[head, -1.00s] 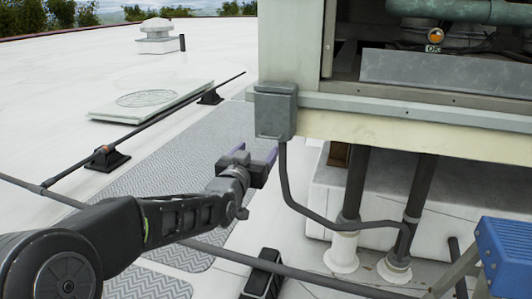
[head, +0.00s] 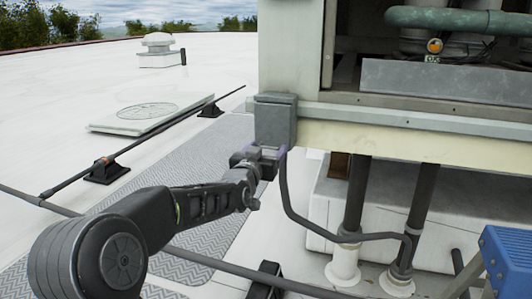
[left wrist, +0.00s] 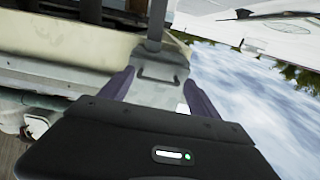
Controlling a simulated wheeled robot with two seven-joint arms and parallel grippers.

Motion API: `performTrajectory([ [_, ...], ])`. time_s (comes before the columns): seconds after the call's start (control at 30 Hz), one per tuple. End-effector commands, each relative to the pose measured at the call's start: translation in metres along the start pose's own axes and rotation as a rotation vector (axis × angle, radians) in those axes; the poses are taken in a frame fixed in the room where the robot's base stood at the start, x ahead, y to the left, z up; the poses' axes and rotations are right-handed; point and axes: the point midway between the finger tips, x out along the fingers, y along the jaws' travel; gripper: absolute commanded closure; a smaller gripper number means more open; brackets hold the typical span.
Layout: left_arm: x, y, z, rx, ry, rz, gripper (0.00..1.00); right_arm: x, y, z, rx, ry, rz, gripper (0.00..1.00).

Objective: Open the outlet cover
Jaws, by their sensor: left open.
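The outlet cover (head: 275,120) is a grey box on the corner of the cooler housing, and it looks shut. A conduit (head: 285,185) leaves its underside. In the left wrist view, which is upside down, the cover (left wrist: 160,70) shows with a small dark handle (left wrist: 156,82) at its edge. My left gripper (head: 266,153) is just below and in front of the box in the head view. In the left wrist view its purple fingers (left wrist: 158,84) are open, one to each side of the cover; contact cannot be told. My right gripper is out of view.
The cooler housing (head: 292,50) stands behind and right of the box. Pipes (head: 355,195) run down below it. A blue step ladder (head: 508,260) is at lower right. A long pipe (head: 150,140) on black supports crosses the white roof at left, which is mostly open.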

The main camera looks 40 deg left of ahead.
Motion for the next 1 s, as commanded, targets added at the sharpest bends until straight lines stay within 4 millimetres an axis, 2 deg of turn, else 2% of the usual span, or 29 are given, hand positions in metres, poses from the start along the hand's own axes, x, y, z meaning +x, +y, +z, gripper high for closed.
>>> performTrajectory([
  [0.2, 0.0000, -0.0001, -0.0004, 0.000, 0.000, 0.000, 0.29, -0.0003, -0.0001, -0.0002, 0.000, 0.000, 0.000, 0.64],
  [1.0, -0.0003, -0.0023, -0.0004, -0.001, 0.000, -0.004, 0.94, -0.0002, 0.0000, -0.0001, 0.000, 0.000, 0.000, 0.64],
])
